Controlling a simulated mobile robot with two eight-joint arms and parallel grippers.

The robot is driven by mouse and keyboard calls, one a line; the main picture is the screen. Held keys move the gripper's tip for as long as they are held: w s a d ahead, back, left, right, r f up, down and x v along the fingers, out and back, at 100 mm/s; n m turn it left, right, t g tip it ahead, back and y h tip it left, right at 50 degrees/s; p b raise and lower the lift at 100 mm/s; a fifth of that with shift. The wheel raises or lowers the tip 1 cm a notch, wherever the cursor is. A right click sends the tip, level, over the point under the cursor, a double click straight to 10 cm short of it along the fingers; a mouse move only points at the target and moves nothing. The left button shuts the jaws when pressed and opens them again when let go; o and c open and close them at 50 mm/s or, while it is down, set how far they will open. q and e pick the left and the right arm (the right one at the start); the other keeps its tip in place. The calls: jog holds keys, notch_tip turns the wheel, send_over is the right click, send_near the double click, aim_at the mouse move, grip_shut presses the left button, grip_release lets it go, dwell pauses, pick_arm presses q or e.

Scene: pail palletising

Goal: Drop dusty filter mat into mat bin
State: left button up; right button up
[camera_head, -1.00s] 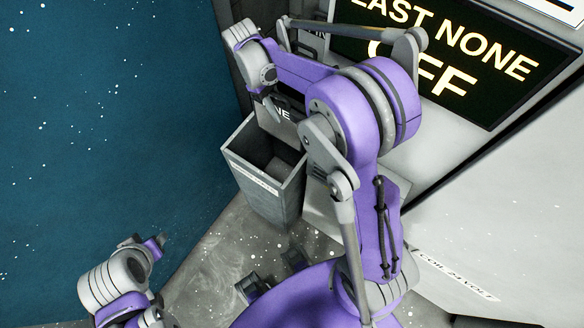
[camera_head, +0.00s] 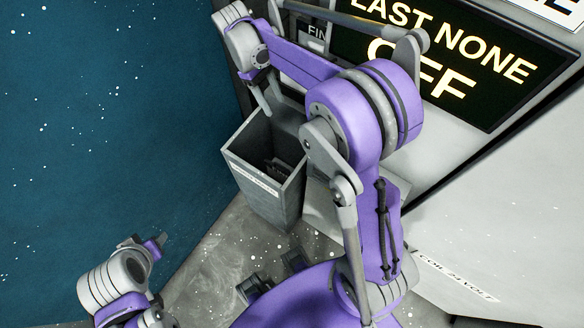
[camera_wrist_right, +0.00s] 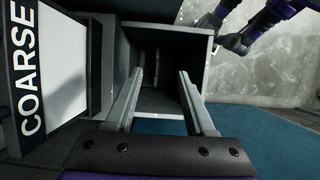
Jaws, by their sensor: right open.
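The mat bin (camera_head: 258,190) is a grey open-topped box with a white label, standing on the floor against the wall. A dark flat piece, apparently the filter mat (camera_head: 279,167), lies inside it, partly hidden by the bin wall and my arm. My right gripper (camera_head: 266,103) is just above the bin's back rim. In the right wrist view its two fingers (camera_wrist_right: 160,88) are apart with nothing between them, pointing toward the bin's opening (camera_wrist_right: 207,45). My left gripper (camera_head: 157,243) is at lower left, far from the bin; its jaws are too small to judge.
A dark sign (camera_head: 460,50) reading "LAST NONE OFF" is on the wall behind my right arm. A framed panel marked "COARSE" (camera_wrist_right: 55,70) is close beside my right gripper in the wrist view. The blue floor (camera_head: 110,130) at left is clear.

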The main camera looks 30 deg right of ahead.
jog(key=v, duration=0.6)
jog(key=shift+r, duration=0.25)
jog(key=shift+a+f, duration=0.1)
jog(key=shift+a, duration=0.05)
